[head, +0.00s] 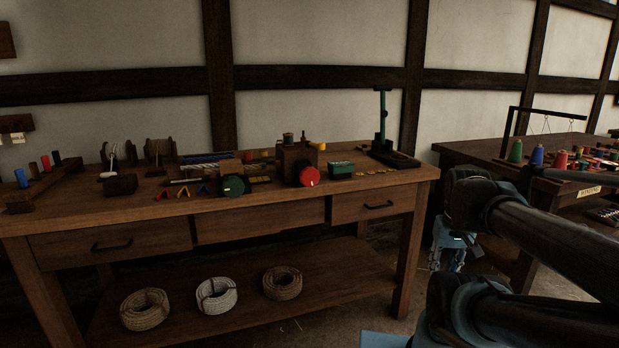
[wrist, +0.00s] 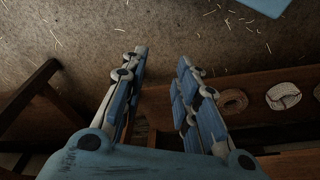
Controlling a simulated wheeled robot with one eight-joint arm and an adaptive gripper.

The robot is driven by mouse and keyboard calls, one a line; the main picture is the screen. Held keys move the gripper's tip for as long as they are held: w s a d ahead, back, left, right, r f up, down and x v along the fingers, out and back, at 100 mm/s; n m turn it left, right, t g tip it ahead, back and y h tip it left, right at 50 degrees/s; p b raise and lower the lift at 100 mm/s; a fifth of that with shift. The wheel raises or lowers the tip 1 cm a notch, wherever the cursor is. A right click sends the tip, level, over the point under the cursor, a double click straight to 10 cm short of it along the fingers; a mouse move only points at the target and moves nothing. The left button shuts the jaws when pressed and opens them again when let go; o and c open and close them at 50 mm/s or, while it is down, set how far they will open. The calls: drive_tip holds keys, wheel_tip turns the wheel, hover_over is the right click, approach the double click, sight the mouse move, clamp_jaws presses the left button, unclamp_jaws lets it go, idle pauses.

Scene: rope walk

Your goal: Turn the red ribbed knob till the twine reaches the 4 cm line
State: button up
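The red ribbed knob (head: 309,176) faces outward near the front edge of the workbench (head: 130,212), on a dark wooden block. A dark green knob (head: 233,186) sits to its left. The twine and the 4 cm line are too small to make out. My gripper (head: 447,262) hangs low, right of the bench and well away from the knob. In the wrist view my gripper (wrist: 160,62) points down at the floor, its two blue-padded fingers apart with nothing between them.
Rope coils (head: 216,295) lie on the bench's lower shelf. A green upright stand (head: 383,125) stands at the back right of the bench top. Small green box (head: 341,169) sits right of the red knob. A second table (head: 470,150) with coloured spools stands at right.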

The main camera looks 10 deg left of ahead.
drive_tip(key=w+a+r+n, duration=0.3)
drive_tip(key=w+r, duration=0.2)
drive_tip(key=r, duration=0.2)
drive_tip(key=w+a+r+n, duration=0.4)
drive_tip(key=w+r, duration=0.1)
drive_tip(key=r, duration=0.1)
wheel_tip(320, 180, up, 18)
drive_tip(key=n+g, duration=0.2)
drive_tip(key=n, duration=1.4)
hover_over(310, 186)
drive_tip(key=w, duration=0.1)
wheel_tip(310, 186, down, 17)
drive_tip(key=shift+w+a+f, duration=0.1)
drive_tip(key=shift+w+a, duration=0.05)
clamp_jaws()
